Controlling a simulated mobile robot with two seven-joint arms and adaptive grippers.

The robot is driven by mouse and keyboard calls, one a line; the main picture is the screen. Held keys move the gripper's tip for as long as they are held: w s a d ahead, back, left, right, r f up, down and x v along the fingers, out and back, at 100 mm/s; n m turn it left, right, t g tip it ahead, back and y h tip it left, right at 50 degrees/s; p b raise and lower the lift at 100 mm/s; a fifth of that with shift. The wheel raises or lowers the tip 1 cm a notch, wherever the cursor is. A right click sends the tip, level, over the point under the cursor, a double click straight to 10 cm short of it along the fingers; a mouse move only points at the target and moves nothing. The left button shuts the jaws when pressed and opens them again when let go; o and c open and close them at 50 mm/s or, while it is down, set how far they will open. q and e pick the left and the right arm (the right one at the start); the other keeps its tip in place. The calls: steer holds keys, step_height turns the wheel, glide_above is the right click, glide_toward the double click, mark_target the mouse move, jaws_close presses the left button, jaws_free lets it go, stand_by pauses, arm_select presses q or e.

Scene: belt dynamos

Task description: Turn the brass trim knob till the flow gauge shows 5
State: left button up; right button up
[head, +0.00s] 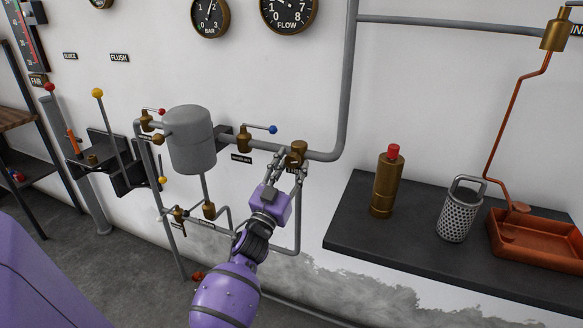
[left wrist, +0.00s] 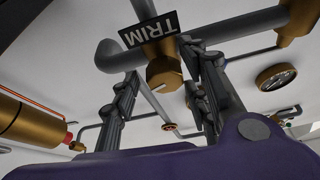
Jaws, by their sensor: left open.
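The brass trim knob (head: 297,149) sits on the grey wall pipe in the middle of the head view. In the left wrist view the knob (left wrist: 163,74) has a pale line on its face and lies beside the TRIM label (left wrist: 150,30). My left gripper (head: 288,163) is open at the knob, with one finger on each side of it; I cannot tell if they touch it. The flow gauge (head: 289,14) is cut off by the top edge of the head view, and its exact reading is not clear. My right gripper is not in view.
A blue-tipped lever valve (head: 244,138) and a grey tank (head: 190,139) stand left of the knob. A dark shelf (head: 352,213) at right bears a brass bottle (head: 385,185), a perforated basket (head: 458,214) and a copper tray (head: 540,257).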

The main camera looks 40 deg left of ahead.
arm_select(q)
steer(key=shift+f, duration=0.1)
steer(key=c, duration=1)
